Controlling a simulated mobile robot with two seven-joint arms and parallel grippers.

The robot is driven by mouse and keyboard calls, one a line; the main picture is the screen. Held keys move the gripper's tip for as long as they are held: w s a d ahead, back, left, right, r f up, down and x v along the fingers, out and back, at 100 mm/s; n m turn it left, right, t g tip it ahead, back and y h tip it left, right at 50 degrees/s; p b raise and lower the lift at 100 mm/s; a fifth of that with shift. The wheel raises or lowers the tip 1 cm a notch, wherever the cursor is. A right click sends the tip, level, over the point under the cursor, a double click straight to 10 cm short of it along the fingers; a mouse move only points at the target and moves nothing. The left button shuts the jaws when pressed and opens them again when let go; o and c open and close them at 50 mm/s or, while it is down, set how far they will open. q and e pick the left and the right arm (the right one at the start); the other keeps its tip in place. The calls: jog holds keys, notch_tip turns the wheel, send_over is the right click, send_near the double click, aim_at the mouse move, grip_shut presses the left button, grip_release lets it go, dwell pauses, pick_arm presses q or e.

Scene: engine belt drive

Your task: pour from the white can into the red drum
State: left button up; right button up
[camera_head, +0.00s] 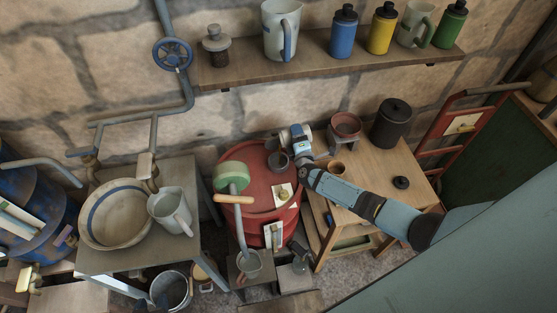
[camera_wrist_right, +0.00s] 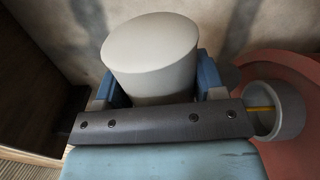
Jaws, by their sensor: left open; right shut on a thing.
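The red drum (camera_head: 262,201) stands below the wall, left of the wooden table, and part of it also shows in the right wrist view (camera_wrist_right: 301,158). A grey cup-shaped opening (camera_head: 278,161) sits on its top; in the right wrist view this grey cup (camera_wrist_right: 275,108) has a thin yellow rod in it. My right gripper (camera_head: 300,145) is shut on the white can (camera_wrist_right: 150,50), whose smooth pale end shows between blue fingers. The can is over the drum's far edge, beside the cup; its tilt is hard to tell. My left gripper is not in view.
A wooden table (camera_head: 372,180) at right holds pots. A grey table (camera_head: 130,258) at left holds a basin and jug. A shelf (camera_head: 320,62) is above.

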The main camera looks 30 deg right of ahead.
jog(key=shift+a+r+n, duration=0.1)
jog(key=shift+r+n, duration=0.05)
jog(key=shift+n, duration=0.25)
